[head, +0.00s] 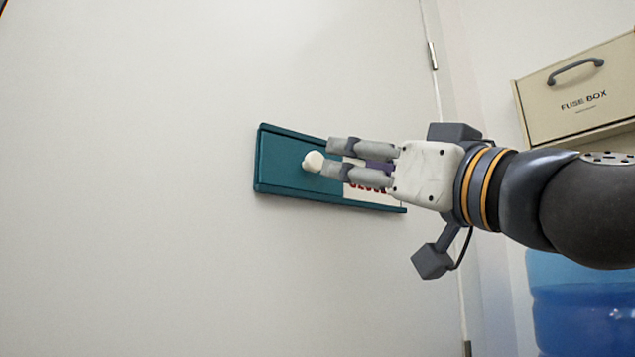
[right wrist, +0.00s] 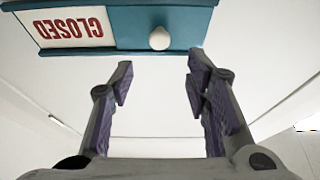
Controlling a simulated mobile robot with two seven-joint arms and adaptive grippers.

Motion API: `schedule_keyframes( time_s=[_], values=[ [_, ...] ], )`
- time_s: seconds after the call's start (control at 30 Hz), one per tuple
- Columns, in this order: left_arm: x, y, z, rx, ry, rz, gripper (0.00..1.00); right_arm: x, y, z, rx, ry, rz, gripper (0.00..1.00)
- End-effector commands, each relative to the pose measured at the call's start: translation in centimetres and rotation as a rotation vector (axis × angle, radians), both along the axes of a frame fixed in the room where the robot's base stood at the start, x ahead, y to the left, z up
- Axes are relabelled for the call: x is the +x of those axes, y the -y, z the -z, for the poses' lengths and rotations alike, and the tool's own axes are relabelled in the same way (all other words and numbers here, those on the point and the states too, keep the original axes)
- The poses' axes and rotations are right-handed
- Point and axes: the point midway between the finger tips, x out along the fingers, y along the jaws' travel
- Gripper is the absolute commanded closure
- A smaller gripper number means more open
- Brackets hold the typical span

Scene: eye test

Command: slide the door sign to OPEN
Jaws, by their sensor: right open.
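The door sign (head: 283,170) is a teal sliding plate on a pale door, slightly tilted in the head view. Its round white knob (head: 313,161) stands on the teal slider. White lettering panel with red CLOSED shows in the right wrist view (right wrist: 70,27), upside down there; in the head view my fingers partly cover it. The knob also shows in the right wrist view (right wrist: 159,39). My right gripper (head: 325,157) is open, its fingertips close to the knob in the head view. In the right wrist view the fingers are apart with nothing between them. My left gripper is not in view.
A beige fuse box (head: 580,90) with a dark handle is on the wall at the upper right. A blue translucent container (head: 575,310) stands at the lower right, below my right arm. The door surface (head: 130,180) left of the sign is clear.

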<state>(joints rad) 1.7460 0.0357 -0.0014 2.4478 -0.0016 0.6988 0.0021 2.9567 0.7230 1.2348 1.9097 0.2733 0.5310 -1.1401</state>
Motion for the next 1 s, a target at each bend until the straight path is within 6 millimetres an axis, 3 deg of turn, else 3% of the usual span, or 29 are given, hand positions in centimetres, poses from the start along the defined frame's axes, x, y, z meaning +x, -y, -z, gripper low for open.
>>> schedule_keyframes(
  time_s=[0.03, 0.3, 0.7, 0.9, 1.0],
  values=[
    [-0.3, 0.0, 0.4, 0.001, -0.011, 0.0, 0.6, 1.4, -0.9, 0.1, -0.002, -0.009, 0.001, 0.57],
    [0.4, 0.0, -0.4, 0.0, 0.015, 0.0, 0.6, 5.5, -4.1, -2.8, 0.001, -0.003, -0.001, 0.57],
    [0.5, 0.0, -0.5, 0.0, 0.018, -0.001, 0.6, 6.7, -4.8, -3.1, 0.0, -0.006, 0.0, 0.57],
    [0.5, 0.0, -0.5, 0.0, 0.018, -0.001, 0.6, 6.7, -4.8, -3.1, 0.0, -0.006, 0.0, 1.0],
    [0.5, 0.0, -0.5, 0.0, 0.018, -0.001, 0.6, 6.7, -4.8, -3.1, 0.0, -0.006, 0.0, 1.0]
  ],
)
